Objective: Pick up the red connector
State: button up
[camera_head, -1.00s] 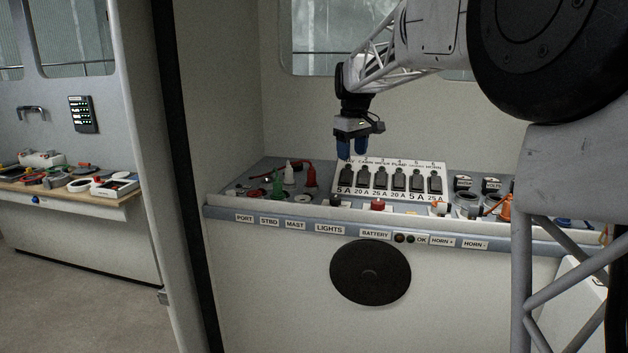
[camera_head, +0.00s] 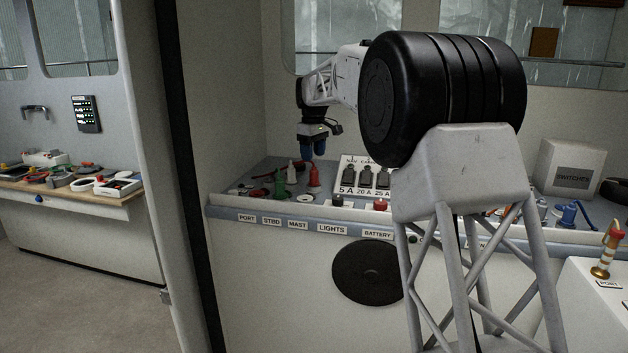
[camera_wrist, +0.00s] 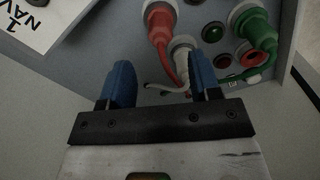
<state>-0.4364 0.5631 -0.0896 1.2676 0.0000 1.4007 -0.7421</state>
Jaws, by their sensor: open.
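The red connector (camera_head: 314,177) stands upright on the console's left part, beside a white connector (camera_head: 292,173) and a green connector (camera_head: 280,185). In the wrist view the red connector (camera_wrist: 160,22) shows at the top, with a red cable running down from it. My gripper (camera_head: 313,153) is above the red connector in the head view, apart from it. In the wrist view its blue fingers (camera_wrist: 160,78) are spread, with no connector held between them. The white connector (camera_wrist: 182,46) is close to the right finger; I cannot tell whether they touch.
The fuse panel (camera_head: 364,177) stands right of the connectors. In the wrist view a green connector (camera_wrist: 256,28) and several round sockets lie to the right. The console's front lip (camera_head: 300,210) carries labels. A side bench (camera_head: 80,197) with parts is at the far left.

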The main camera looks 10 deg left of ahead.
aim_at(314, 170)
jog(key=shift+f, duration=1.3)
jog(key=shift+s+d+f, duration=0.1)
jog(key=shift+d+f, duration=0.05)
jog(key=shift+f, duration=2.45)
jog(key=c, duration=1)
